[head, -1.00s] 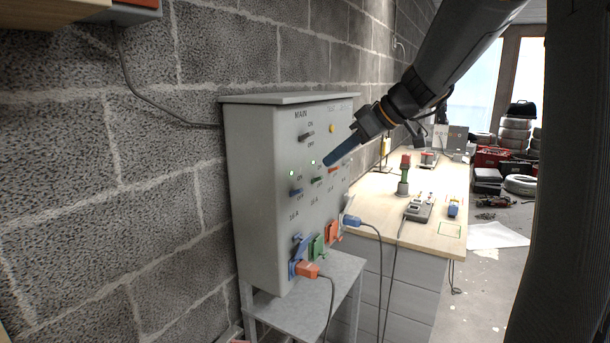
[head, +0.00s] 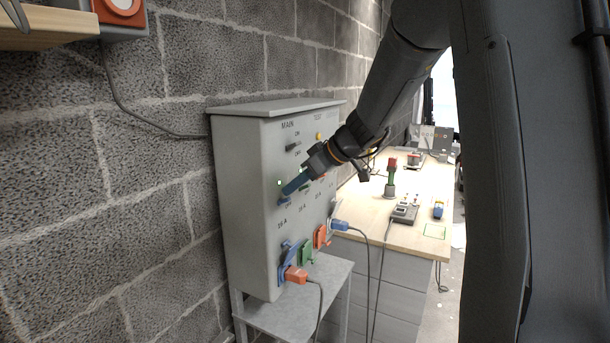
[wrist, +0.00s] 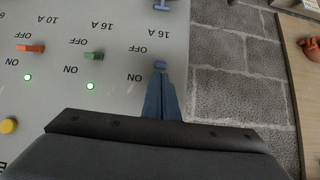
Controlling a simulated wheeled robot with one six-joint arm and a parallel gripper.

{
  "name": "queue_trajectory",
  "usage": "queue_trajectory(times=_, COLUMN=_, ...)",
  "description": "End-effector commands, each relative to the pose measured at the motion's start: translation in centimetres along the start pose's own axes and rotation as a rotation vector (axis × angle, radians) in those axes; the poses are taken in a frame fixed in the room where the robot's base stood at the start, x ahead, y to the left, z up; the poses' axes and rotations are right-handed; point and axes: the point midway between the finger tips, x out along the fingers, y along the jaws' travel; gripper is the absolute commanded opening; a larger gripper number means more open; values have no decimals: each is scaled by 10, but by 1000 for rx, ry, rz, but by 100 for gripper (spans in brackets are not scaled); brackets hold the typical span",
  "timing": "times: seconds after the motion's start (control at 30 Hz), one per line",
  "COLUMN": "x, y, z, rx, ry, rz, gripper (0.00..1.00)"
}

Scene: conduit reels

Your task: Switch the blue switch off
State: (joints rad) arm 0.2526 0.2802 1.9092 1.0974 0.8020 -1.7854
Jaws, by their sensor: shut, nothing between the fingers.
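The blue switch (wrist: 160,65) is on the grey breaker panel (head: 242,200), in the leftmost column in the head view, between its ON and OFF marks. The green lamp (head: 279,183) above it is lit. My gripper (head: 285,193) is shut and empty, its blue-grey fingers pointing at the panel. In the wrist view the fingertips (wrist: 161,78) are right at the switch, on its ON side, and they hide its lamp. I cannot tell whether they touch it. In the head view the fingers partly cover the switch.
A green switch (wrist: 93,55) and an orange switch (wrist: 29,48) sit beside it, each with a lit lamp. Below are coloured sockets, with an orange plug (head: 296,274) and a blue plug (head: 340,226). A wooden bench (head: 410,225) stands to the right.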

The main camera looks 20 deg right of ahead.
Motion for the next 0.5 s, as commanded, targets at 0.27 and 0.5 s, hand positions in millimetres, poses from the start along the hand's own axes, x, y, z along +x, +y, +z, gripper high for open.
queue_trajectory(times=0.27, x=7, y=0, z=0, rx=-1, ry=0, rz=1, gripper=0)
queue_trajectory(times=0.5, x=5, y=3, z=2, rx=0, ry=1, rz=1, gripper=0)
